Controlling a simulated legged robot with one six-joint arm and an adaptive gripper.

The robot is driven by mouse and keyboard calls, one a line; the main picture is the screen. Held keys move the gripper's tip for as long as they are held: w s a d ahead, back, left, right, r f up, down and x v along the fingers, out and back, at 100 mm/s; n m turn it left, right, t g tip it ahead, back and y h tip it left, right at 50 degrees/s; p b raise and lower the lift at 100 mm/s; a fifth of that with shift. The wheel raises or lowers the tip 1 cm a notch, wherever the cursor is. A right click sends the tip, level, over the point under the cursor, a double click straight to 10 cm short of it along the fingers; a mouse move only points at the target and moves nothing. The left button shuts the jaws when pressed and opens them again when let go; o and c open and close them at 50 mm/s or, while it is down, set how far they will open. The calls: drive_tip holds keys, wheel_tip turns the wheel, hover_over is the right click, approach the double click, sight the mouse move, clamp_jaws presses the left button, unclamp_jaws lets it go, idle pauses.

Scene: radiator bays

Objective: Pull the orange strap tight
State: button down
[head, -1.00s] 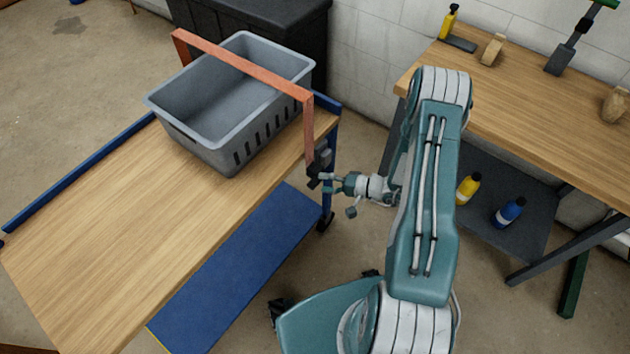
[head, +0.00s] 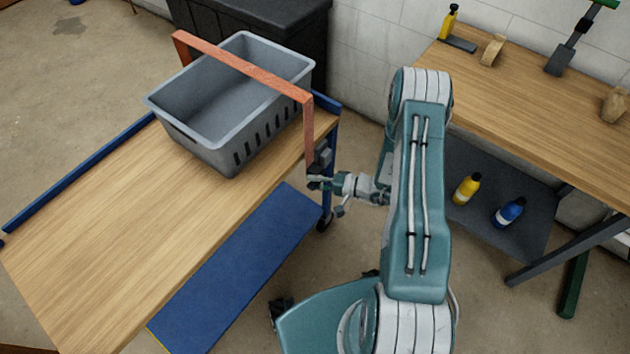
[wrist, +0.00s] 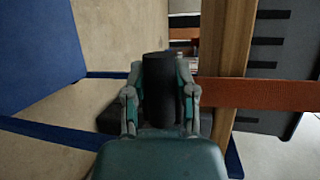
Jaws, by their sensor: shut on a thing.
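The orange strap (head: 250,72) runs across the top of the grey basket (head: 190,147) and drops straight down past the near right table edge. It seems to stand a little above the rim; I cannot tell if it touches. Its lower end meets a dark grey buckle (head: 325,157) at the table's side. My gripper (head: 316,183) is beside that edge, just below the buckle. In the wrist view my gripper (wrist: 161,105) is shut on a black round handle (wrist: 160,85), with a finger on each side. The strap (wrist: 255,94) shows right of it. The handle's far end is hidden.
The basket stands on a wooden-topped trolley (head: 110,230) with blue rails and a blue lower shelf (head: 235,265). A workbench (head: 530,100) with tools stands at right, with a yellow bottle (head: 466,190) and a blue bottle (head: 509,212) below. A dark cabinet (head: 280,30) is behind.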

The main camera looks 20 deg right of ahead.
wheel_tip(320, 180, down, 4)
drive_tip(key=shift+f, duration=0.15)
drive_tip(key=shift+s, duration=0.1)
drive_tip(key=shift+c, duration=2)
unclamp_jaws()
drive_tip(key=shift+f, duration=0.1)
drive_tip(key=shift+a, duration=0.1)
drive_tip(key=v, duration=1.2)
